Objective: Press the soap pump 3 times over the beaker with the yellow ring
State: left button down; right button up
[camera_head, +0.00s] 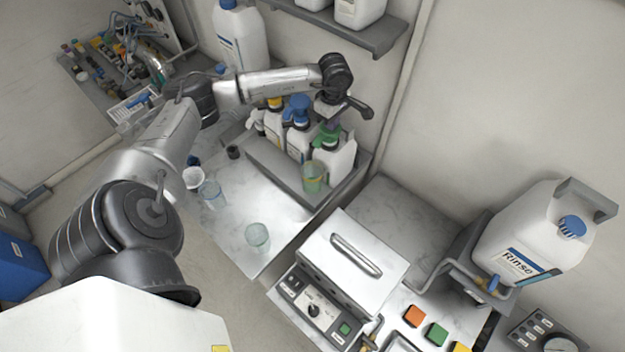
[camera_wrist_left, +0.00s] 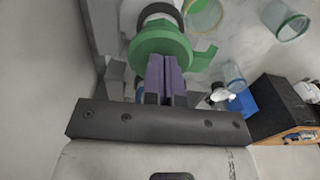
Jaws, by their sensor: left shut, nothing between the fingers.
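Three white pump bottles stand side by side on a grey raised ledge, with yellow (camera_head: 275,103), blue (camera_head: 298,108) and green (camera_head: 328,138) pump heads. A beaker with a yellowish rim (camera_head: 314,176) stands in front of the green-pump bottle (camera_head: 341,158); part of it shows in the left wrist view (camera_wrist_left: 203,14). My left gripper (camera_head: 332,126) is shut and empty, directly over the green pump head. In the left wrist view its purple fingertips (camera_wrist_left: 165,72) overlap the green head (camera_wrist_left: 158,46); I cannot tell whether they touch. My right gripper is not in view.
A green-ringed beaker (camera_head: 257,237), a bluish beaker (camera_head: 213,193) and a white cup (camera_head: 193,178) stand on the lower marble counter (camera_head: 245,205). A metal-lidded device (camera_head: 352,262) and a Rinse canister (camera_head: 530,240) are at the right. A shelf (camera_head: 350,32) hangs above.

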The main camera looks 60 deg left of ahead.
pick_arm(q)
jog(key=shift+r+p, duration=0.7)
jog(key=shift+r, duration=0.5)
jog(key=shift+r+p, duration=0.75)
jog(key=shift+r, duration=0.65)
jog(key=shift+f, duration=0.2)
